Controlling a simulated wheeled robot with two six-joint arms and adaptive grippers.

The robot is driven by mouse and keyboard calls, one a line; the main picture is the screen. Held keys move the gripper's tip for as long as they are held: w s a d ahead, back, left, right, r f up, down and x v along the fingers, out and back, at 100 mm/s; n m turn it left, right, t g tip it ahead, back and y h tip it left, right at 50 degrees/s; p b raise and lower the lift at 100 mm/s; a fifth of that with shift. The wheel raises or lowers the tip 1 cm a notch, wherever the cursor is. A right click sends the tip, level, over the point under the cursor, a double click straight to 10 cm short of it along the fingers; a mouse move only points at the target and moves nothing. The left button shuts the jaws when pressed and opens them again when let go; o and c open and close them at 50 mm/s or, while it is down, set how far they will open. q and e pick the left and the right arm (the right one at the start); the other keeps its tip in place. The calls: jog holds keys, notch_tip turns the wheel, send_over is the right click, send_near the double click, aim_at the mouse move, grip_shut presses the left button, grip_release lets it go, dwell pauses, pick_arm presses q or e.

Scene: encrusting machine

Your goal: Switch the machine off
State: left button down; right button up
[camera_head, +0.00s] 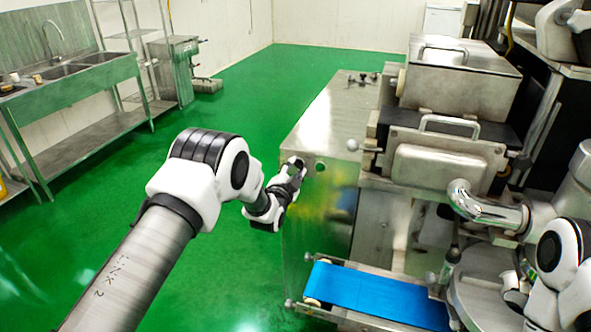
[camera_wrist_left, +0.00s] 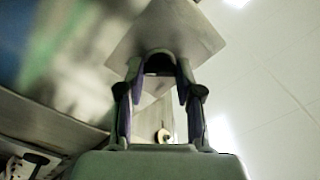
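The machine is a large stainless-steel body (camera_head: 335,120) with a hopper and lid on top. A small round green spot (camera_head: 320,167), perhaps a button, shows on its near panel close to the top left corner. My left gripper (camera_head: 297,168) is just left of that spot, close to the panel's edge; I cannot tell whether it touches. In the left wrist view its two fingers (camera_wrist_left: 160,75) stand apart with nothing clearly between them, in front of a pale metal surface. A small round knob-like part (camera_wrist_left: 163,135) shows blurred between the fingers. My right gripper is not visible.
A blue conveyor belt (camera_head: 375,295) extends below the panel. A chrome pipe (camera_head: 485,208) and a lid with a handle (camera_head: 447,160) are to the right, near my right arm. A steel sink bench (camera_head: 75,85) stands far left. The green floor between is clear.

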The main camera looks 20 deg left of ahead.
pick_arm(q)
jog(key=shift+f+n+b, duration=0.2)
jog(key=shift+n+b, duration=0.4)
jog(key=shift+b, duration=0.2)
jog(key=n+b, duration=0.7)
jog(key=shift+n, duration=0.3)
jog(key=n+b, duration=0.3)
jog(key=n, duration=0.1)
jog(key=n+b, duration=0.2)
jog(key=n, duration=0.3)
jog(key=shift+r, duration=0.2)
jog(key=c, duration=0.8)
grip_release()
jog(key=shift+o, duration=0.2)
